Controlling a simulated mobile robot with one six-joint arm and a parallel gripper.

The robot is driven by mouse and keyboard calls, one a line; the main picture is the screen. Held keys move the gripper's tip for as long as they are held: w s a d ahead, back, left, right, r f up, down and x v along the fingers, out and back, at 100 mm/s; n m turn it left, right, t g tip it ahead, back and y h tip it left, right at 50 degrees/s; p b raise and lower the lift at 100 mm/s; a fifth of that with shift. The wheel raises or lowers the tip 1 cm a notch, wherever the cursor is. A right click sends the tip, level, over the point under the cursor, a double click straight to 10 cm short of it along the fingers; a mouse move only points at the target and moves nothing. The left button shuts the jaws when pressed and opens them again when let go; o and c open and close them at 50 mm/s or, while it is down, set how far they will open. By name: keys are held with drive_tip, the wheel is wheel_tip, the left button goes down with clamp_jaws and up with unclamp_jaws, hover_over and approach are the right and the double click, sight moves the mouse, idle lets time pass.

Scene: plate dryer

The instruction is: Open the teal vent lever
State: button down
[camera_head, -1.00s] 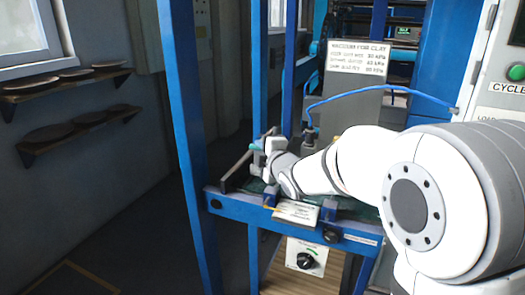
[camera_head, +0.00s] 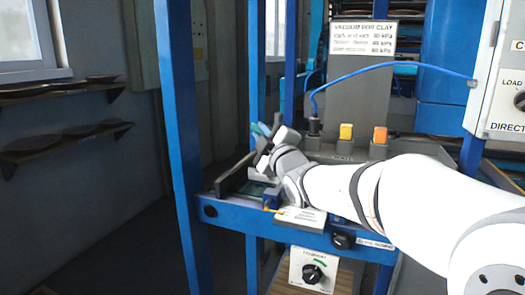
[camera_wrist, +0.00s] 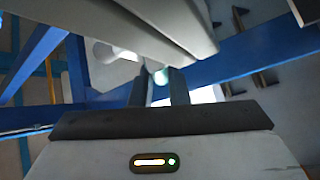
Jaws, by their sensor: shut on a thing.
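The teal vent lever shows in the head view as a small teal tip (camera_head: 256,129) beside my gripper, above the left end of the blue bench frame. My gripper (camera_head: 267,138) is at the lever, and my wrist hides much of the lever and its mount. In the wrist view my gripper (camera_wrist: 161,91) has its two dark fingers close together, shut on the lever. A pale teal, rounded end (camera_wrist: 160,75) shows between and just beyond the fingertips. The lever's exact angle cannot be told.
A blue upright post (camera_head: 180,130) stands left of my gripper. A dark sloping bar (camera_head: 235,174) lies close to it. A dial (camera_head: 312,273) sits below the blue rail.

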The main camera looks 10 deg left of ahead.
drive_tip(key=shift+b, duration=0.3)
drive_tip(key=shift+r, duration=0.15)
drive_tip(key=c, duration=1.4)
unclamp_jaws()
drive_tip(key=shift+w, duration=0.1)
drive_tip(key=v, duration=0.8)
drive_tip(key=shift+a, duration=0.1)
